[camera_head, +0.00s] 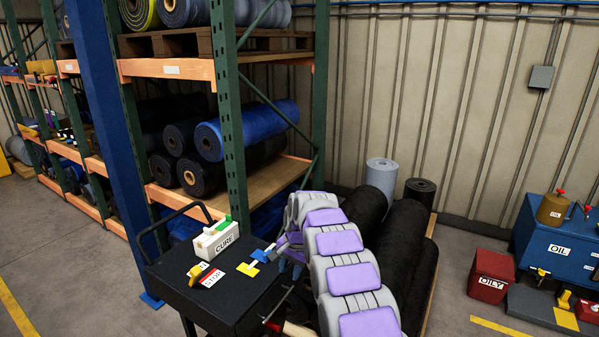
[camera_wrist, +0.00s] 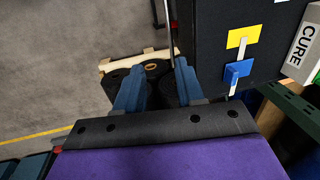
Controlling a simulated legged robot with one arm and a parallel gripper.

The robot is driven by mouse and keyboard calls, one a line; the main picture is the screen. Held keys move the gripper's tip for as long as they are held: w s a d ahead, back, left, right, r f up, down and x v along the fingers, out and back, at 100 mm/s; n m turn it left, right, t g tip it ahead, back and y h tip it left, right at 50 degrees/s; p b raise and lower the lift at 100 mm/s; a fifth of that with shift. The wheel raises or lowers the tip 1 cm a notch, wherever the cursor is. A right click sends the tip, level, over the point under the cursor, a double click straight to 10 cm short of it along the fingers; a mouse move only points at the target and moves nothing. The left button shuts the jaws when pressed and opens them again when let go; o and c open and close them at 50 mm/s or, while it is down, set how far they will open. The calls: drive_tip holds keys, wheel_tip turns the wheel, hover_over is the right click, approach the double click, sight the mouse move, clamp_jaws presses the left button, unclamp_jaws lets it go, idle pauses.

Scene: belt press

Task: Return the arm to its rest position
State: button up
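My arm (camera_head: 345,260), grey with purple panels, reaches out in the head view beside a black cart. In the wrist view my gripper (camera_wrist: 158,82) shows two blue fingers set apart, with nothing held between them. The lever also shows right of the fingers in the wrist view (camera_wrist: 237,72).
Black rolls (camera_head: 407,235) stand and lie beyond my arm. A rack (camera_head: 232,125) with blue and black rolls stands behind the cart, with a blue post (camera_head: 112,130). A red OILY bin (camera_head: 490,275) and blue OIL cabinet (camera_head: 557,240) stand right. Floor is clear at left.

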drive_tip(key=s+d+r+n+b, duration=0.1)
drive_tip(key=s+d+r, duration=0.25)
drive_tip(key=s, duration=0.45)
drive_tip(key=s+d+r+n+g+h+b, duration=0.1)
drive_tip(key=s+d+r, duration=0.25)
drive_tip(key=s, duration=0.45)
drive_tip(key=s+d+r+n+b, duration=0.1)
drive_tip(key=s+d+r, duration=0.2)
drive_tip(key=s+d, duration=0.35)
drive_tip(key=s+d+f+n+g+b, duration=0.1)
drive_tip(key=s+d+f, duration=0.1)
drive_tip(key=s, duration=1.3)
drive_tip(key=s+d+f+n+h+b, duration=0.1)
drive_tip(key=s+d+f, duration=0.1)
drive_tip(key=s, duration=1.4)
drive_tip(key=shift+s+d+f+n+g+b, duration=0.2)
drive_tip(key=shift+s+f+n+g+b, duration=0.15)
drive_tip(key=shift+f, duration=0.4)
